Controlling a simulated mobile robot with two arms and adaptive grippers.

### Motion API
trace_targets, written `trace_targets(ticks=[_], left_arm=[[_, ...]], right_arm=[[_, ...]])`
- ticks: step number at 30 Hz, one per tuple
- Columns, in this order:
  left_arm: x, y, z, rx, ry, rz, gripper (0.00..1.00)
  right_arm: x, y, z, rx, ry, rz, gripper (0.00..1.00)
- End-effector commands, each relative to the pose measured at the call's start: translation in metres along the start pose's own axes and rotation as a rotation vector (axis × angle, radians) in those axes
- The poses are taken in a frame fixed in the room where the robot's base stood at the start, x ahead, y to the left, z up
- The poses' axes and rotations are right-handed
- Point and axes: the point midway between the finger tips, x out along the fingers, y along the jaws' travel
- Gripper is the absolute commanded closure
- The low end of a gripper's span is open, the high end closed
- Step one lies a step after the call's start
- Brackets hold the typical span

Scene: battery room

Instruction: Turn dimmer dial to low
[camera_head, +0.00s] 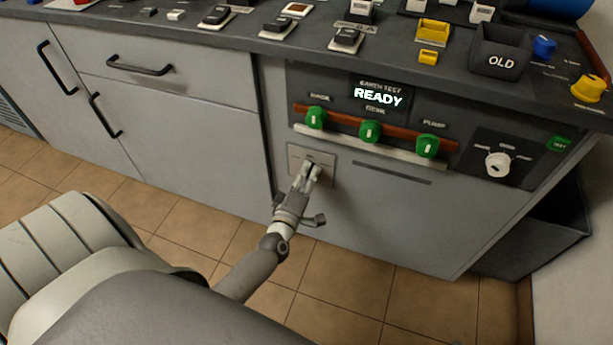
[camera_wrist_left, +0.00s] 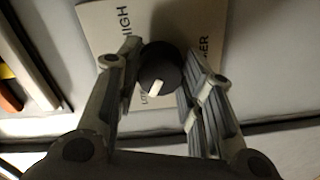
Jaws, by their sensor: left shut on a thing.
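The dimmer dial (camera_wrist_left: 158,72) is a dark round knob with a white pointer mark, on a pale plate (camera_wrist_left: 100,22) lettered HIGH. In the left wrist view the pointer lies toward the lower side of the knob. My left gripper (camera_head: 309,172) reaches the plate on the cabinet front, below the green knobs. In the left wrist view its fingers (camera_wrist_left: 157,76) stand on both sides of the dial, shut on it. In the head view the gripper hides most of the dial. My right gripper is not in view.
Above the plate is a panel with a READY display (camera_head: 378,96), several green knobs (camera_head: 369,131) and a pale rail (camera_head: 345,145). A white knob (camera_head: 497,164) is at right. The counter above holds an OLD bin (camera_head: 499,52). Tiled floor lies below.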

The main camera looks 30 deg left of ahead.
Motion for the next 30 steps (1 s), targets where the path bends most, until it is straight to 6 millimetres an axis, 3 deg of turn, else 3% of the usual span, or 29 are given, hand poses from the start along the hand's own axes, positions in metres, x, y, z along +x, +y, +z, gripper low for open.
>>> trace_targets(ticks=[13,14,18,30], left_arm=[[0.0001,0.0,-0.0007,-0.013,0.001,0.0,0.88],[0.0001,0.0,-0.0007,-0.013,0.001,0.0,0.61],[0.0,0.0,-0.0005,-0.012,0.001,0.0,0.44],[-0.005,-0.0006,0.0,-0.01,-0.001,-0.001,0.42]], right_arm=[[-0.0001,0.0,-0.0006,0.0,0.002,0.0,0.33],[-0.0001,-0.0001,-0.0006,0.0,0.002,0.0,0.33],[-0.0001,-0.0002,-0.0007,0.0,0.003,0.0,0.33],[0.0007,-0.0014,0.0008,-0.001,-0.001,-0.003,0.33]])
